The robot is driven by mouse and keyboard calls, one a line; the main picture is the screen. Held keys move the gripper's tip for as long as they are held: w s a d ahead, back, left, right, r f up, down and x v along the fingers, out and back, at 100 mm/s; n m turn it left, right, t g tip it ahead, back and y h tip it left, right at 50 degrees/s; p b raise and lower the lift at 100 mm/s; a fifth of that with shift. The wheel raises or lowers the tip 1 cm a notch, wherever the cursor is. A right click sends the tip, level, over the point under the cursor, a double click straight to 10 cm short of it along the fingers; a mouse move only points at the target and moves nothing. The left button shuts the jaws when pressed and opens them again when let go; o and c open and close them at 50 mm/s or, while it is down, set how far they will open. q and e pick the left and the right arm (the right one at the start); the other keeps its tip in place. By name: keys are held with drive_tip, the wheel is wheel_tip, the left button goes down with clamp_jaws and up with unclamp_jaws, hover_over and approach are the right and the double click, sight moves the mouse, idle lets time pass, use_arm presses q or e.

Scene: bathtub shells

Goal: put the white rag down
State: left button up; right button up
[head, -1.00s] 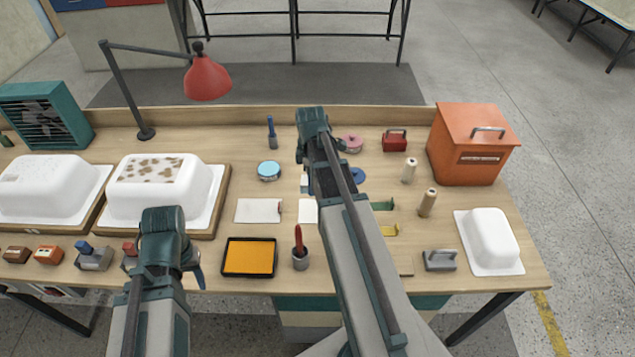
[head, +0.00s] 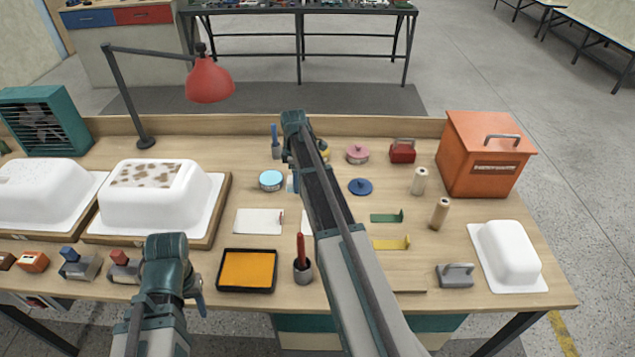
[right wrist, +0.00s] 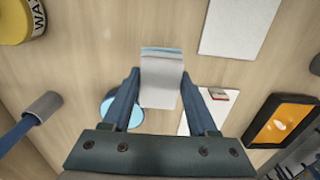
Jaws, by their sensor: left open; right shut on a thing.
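The white rag (right wrist: 160,85) is between the fingers of my right gripper (right wrist: 158,92), with a pale blue edge at its far end. In the head view a small white bit of the rag (head: 290,184) shows beside my right gripper (head: 288,165), just right of the light blue tin (head: 270,180). My right arm hides most of it. The rag appears above the tabletop; I cannot tell whether it touches. My left gripper (head: 196,288) is open at the front left, its fingers mostly hidden by its wrist.
A white sheet (head: 259,221) lies in front of the tin, with an orange-filled tray (head: 247,269) nearer. A yellow wax tin (right wrist: 15,22) is close by. The red lamp (head: 210,82) overhangs the back left. White shells (head: 155,200) stand left. Bare wood shows around the tin.

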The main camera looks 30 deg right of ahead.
drive_tip(key=d, duration=0.5)
drive_tip(key=w+d, duration=0.1)
drive_tip(key=d, duration=0.1)
drive_tip(key=shift+d+f, duration=0.15)
drive_tip(key=shift+f, duration=0.15)
drive_tip(key=shift+w+d+f+b, duration=0.1)
drive_tip(key=shift+d+b, duration=0.25)
drive_tip(key=shift+d, duration=0.2)
wheel_tip(320, 180, down, 4)
drive_tip(key=b, duration=0.3)
drive_tip(key=shift+a+r, duration=0.1)
drive_tip(key=shift+r, duration=0.15)
drive_tip(key=shift+f+b, duration=0.1)
drive_tip(key=shift+b, duration=0.25)
drive_tip(key=o, duration=1.2)
